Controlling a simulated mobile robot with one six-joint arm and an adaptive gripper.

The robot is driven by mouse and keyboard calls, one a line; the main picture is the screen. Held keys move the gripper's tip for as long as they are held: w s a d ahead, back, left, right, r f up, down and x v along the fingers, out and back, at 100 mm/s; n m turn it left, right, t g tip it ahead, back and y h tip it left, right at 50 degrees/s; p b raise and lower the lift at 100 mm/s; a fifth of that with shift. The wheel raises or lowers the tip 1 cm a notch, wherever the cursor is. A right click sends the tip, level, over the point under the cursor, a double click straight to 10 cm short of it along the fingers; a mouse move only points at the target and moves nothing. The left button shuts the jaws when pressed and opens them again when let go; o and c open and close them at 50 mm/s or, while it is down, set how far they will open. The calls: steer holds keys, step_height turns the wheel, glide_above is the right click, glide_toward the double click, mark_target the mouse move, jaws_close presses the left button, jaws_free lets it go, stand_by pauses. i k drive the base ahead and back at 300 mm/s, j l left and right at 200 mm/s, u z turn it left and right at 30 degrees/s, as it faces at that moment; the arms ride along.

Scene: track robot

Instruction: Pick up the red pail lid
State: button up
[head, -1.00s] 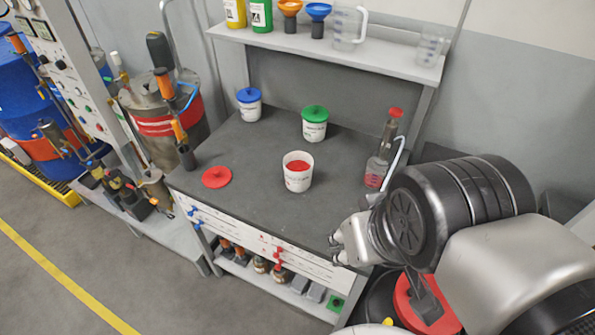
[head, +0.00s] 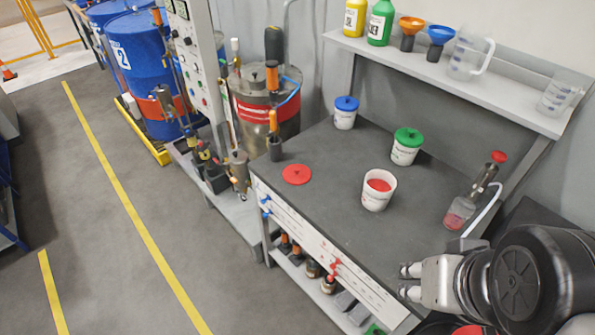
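The red pail lid (head: 297,174) lies flat on the dark workbench top (head: 325,215), near its left front edge, with a small knob on top. An open white pail (head: 378,196) with red contents stands to its right. My gripper (head: 404,281) is at the bench's front right edge, well to the right of the lid and apart from it. Its two fingertips point left and appear separated, with nothing visible between them.
White pails with a blue lid (head: 346,104) and a green lid (head: 407,138) stand farther back. A clear bottle with a red top (head: 462,208) stands at right. A shelf (head: 440,77) spans the back. Bench space between lid and pail is clear.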

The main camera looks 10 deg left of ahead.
mark_target(295, 174)
steer(key=i+j, duration=0.2)
steer(key=j, duration=0.15)
steer(key=i+j, duration=0.15)
steer(key=j, duration=0.2)
steer(key=i+j, duration=0.2)
steer(key=j, duration=0.2)
steer(key=i+j+z, duration=0.1)
steer(key=j, duration=0.25)
steer(key=i+j, duration=0.4)
steer(key=j, duration=0.35)
